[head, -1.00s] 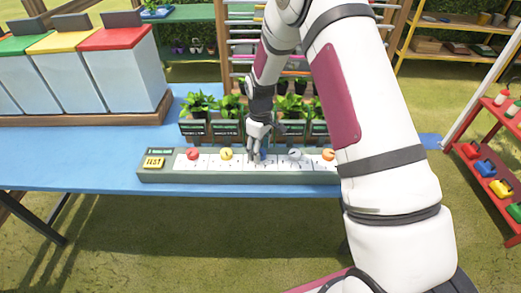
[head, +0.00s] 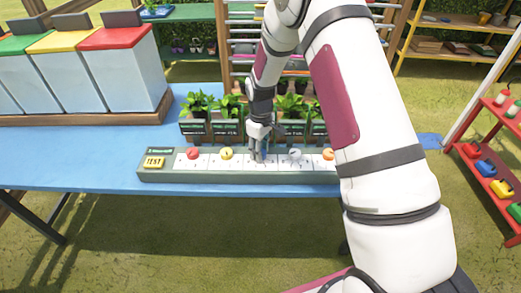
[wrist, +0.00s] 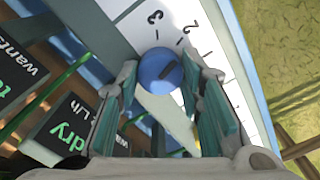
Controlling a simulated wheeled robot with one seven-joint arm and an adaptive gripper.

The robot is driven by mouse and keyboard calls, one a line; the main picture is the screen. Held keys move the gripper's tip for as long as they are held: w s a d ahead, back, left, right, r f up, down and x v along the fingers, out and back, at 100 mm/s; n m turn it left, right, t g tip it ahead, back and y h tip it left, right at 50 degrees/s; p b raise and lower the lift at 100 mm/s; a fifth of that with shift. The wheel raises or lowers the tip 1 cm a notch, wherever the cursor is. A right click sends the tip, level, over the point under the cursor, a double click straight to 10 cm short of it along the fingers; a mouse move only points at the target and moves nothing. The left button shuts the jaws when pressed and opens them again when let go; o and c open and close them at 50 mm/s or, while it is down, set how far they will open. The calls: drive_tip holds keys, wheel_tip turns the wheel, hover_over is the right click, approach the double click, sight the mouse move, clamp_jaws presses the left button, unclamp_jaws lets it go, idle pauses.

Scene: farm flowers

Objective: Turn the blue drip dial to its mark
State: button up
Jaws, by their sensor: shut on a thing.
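The blue dial (wrist: 158,66) shows in the wrist view between the fingertips of my gripper (wrist: 162,85). It is round, with a short dark line on its face. The white scale panel around it (wrist: 145,28) shows printed figures 3 and 2 and tick marks. In the head view my gripper (head: 258,155) points down over the middle of the control strip (head: 212,179), and the blue dial is mostly hidden there. My gripper is shut on the dial. I cannot tell which mark is the target.
A red dial (head: 193,154), a yellow dial (head: 227,153), a grey dial (head: 295,154) and an orange dial (head: 328,154) sit along the strip. A yellow TEST button (head: 154,163) is at its left end. Potted plants (head: 198,103) with dark signs stand close behind.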

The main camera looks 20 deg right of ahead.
drive_tip(key=m+b, duration=0.1)
drive_tip(key=m, duration=0.2)
drive_tip(key=shift+m, duration=0.3)
drive_tip(key=m+b, duration=0.1)
drive_tip(key=m, duration=0.3)
drive_tip(key=shift+m, duration=0.3)
drive_tip(key=m, duration=0.3)
drive_tip(key=shift+m+b, duration=0.3)
drive_tip(key=shift+b, duration=0.1)
drive_tip(key=shift+m, duration=1.8)
drive_tip(key=o, duration=1.2)
wheel_tip(320, 180, up, 12)
